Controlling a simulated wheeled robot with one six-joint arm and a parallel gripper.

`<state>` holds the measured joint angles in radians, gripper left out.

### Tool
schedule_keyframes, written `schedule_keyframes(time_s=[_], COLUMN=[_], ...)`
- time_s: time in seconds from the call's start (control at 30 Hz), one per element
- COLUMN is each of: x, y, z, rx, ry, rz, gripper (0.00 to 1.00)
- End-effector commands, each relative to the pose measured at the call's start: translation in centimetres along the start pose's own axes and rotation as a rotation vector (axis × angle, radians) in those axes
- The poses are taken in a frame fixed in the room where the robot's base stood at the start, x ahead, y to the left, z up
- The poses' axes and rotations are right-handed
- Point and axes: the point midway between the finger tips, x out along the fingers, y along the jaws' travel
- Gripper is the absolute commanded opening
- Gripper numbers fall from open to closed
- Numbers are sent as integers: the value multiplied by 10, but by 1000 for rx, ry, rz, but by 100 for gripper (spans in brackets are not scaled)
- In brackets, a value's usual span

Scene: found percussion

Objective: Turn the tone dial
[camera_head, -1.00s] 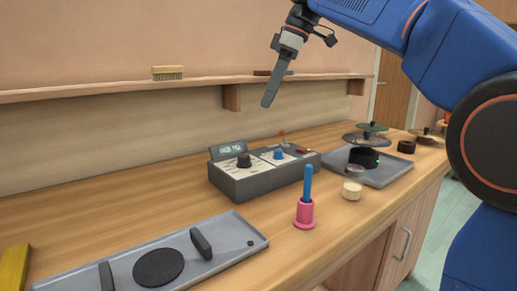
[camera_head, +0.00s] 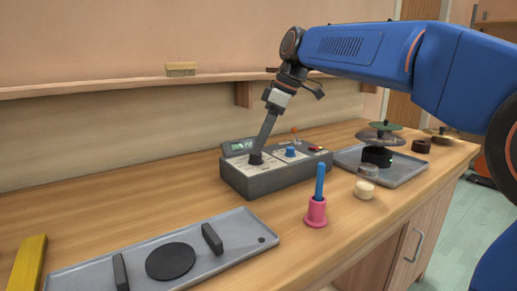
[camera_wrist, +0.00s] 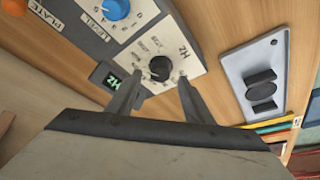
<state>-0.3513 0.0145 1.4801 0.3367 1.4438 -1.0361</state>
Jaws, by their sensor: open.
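The tone dial is the black knob (camera_head: 255,158) on the left of the grey control box (camera_head: 270,182). In the wrist view the black knob (camera_wrist: 160,68) has a white printed scale around it, marked "Hz". My gripper (camera_head: 257,150) points down at the knob from above, and its fingers partly hide it in the head view. In the wrist view my gripper (camera_wrist: 159,82) is open, with one fingertip to each side of the knob's near edge. I cannot tell whether either finger touches it. A small lit display (camera_wrist: 113,81) shows green characters.
A pink cup (camera_head: 316,211) with a blue stick stands in front. Grey trays lie left (camera_head: 215,263) and right (camera_head: 405,175). A shelf (camera_head: 140,85) runs above.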

Motion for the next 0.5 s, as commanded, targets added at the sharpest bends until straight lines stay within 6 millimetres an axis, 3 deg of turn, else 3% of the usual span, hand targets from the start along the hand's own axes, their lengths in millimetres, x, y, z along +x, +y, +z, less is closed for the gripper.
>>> schedule_keyframes(time_s=[0.2,0.5], x=[23,29], y=[0,0], z=[0,0], rx=[0,0], ry=[0,0], rz=[0,0], gripper=[47,47])
